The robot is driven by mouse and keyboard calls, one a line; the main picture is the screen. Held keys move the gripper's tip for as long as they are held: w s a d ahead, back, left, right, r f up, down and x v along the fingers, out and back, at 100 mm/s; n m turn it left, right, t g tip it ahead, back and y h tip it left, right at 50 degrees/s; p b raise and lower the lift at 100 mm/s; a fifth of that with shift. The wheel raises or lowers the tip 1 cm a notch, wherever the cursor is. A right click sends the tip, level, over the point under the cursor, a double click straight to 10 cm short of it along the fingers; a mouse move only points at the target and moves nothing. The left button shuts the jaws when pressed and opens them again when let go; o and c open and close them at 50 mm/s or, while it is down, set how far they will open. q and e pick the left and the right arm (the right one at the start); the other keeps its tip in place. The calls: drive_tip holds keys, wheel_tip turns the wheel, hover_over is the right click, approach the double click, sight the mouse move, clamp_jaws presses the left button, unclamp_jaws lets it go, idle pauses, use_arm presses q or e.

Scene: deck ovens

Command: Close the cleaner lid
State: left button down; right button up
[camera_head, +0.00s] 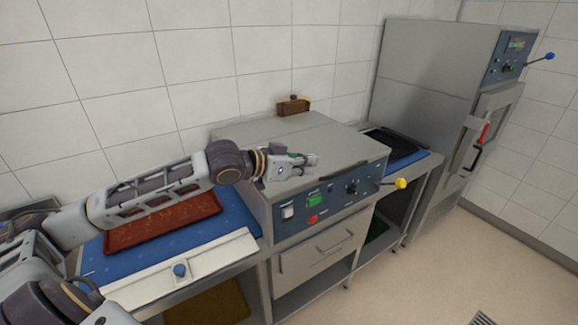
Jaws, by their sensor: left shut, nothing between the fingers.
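The grey box-shaped machine (318,140), which I take to be the cleaner, stands in the middle of the counter. Its top looks flat and level with the body, with no visible gap, though my left gripper hides part of it. A blue control panel (330,198) with buttons and a yellow-knobbed lever (400,184) is on its front. My left gripper (313,160) is shut and empty, over the front part of the machine's top. I cannot tell whether it touches the top. My right gripper is not in view.
A red tray (150,228) lies on the blue mat (215,238) to the left, partly under my left arm. A dark tray (395,148) is right of the machine. A tall grey oven (425,70) with a red handle stands at the right. The floor in front is clear.

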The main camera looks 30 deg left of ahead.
use_arm(q)
drive_tip(key=shift+b+v, duration=0.3)
drive_tip(key=shift+v, duration=0.45)
drive_tip(key=shift+b+v, duration=0.35)
drive_tip(key=shift+v, duration=0.45)
drive_tip(key=shift+d+v, duration=0.2)
drive_tip(key=shift+v, duration=1.25)
drive_tip(key=shift+s, duration=0.15)
